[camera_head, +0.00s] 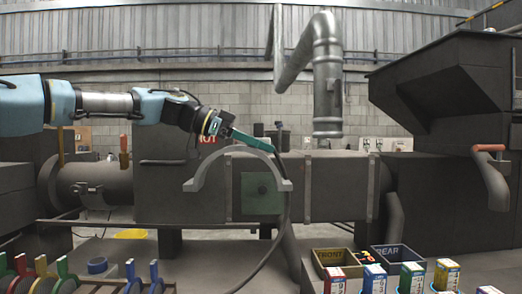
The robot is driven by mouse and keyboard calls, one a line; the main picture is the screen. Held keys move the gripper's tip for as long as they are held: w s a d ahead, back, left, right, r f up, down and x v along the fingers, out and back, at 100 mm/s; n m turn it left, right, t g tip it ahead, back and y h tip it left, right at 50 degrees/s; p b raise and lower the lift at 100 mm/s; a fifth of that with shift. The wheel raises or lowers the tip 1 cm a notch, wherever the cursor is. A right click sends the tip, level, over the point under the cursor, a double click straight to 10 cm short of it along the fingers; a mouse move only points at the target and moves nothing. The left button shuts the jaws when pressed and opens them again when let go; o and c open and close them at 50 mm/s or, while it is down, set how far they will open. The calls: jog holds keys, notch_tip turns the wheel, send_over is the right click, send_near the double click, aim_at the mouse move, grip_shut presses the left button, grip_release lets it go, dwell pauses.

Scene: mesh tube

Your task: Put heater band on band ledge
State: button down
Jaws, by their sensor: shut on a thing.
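The heater band appears to be the grey half-ring (203,166) with a small flange at each end, arched in front of the machine's middle. My gripper (268,146), with long teal fingers, reaches in from the left and is shut on the upper right of this band. The band hangs with its opening downward. A dark cable runs down from near its right end to the floor. I cannot tell for certain which surface is the band ledge; a narrow ledge (110,223) runs along the machine's lower left front, below and left of the band.
A green plate (262,194) on the machine lies behind the band's opening. A grey pipe (327,90) hangs above right, and a dark hopper (440,85) stands at right. Coloured discs (65,275) stand at lower left. Bins marked FRONT (330,257) and REAR (392,254) and several boxes sit lower right.

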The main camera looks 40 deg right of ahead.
jog(key=shift+r+p, duration=1.9)
jog(key=shift+r, duration=1.45)
jog(key=shift+w, duration=0.1)
